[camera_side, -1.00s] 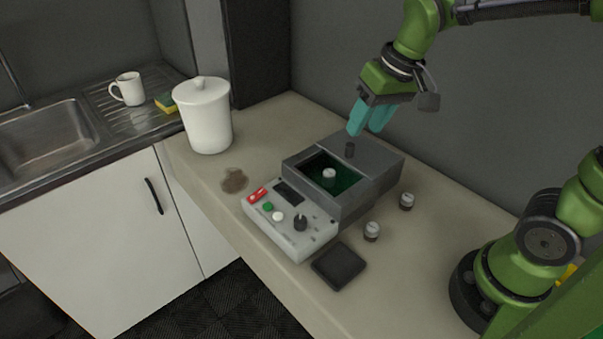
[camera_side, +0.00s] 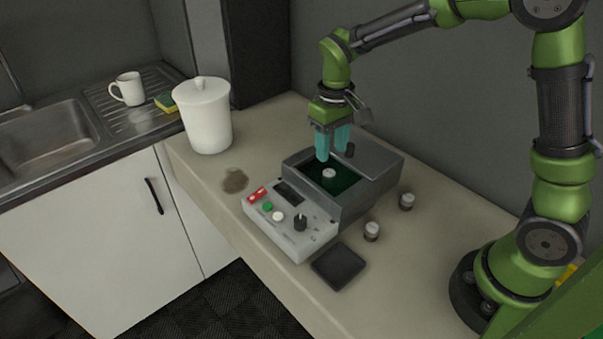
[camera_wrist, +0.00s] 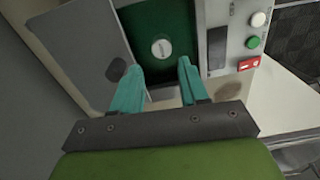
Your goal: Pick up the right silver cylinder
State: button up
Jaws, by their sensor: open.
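Two small silver cylinders stand upright on the counter to the right of the grey machine: one nearer the front (camera_side: 371,231) and one farther back and to the right (camera_side: 407,201). A third silver-white cylinder (camera_side: 329,173) sits in the machine's green-lined opening; it also shows in the wrist view (camera_wrist: 162,48). My gripper (camera_side: 332,154), with teal fingers, is open and empty above that opening. In the wrist view its fingertips (camera_wrist: 159,66) are spread, with the third cylinder beyond and between them. The two counter cylinders are not in the wrist view.
The grey machine (camera_side: 372,165) has a dark knob (camera_side: 350,149) on its sliding cover and a control panel (camera_side: 290,228) in front. A black square pad (camera_side: 339,266) lies at the counter's front edge. A white lidded canister (camera_side: 205,118) stands at left. The counter right of the cylinders is clear.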

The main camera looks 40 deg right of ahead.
aim_at(329, 173)
notch_tip(329, 173, down, 8)
jog(key=shift+s+a+r, duration=0.1)
jog(key=shift+a, duration=0.05)
dwell(0.3)
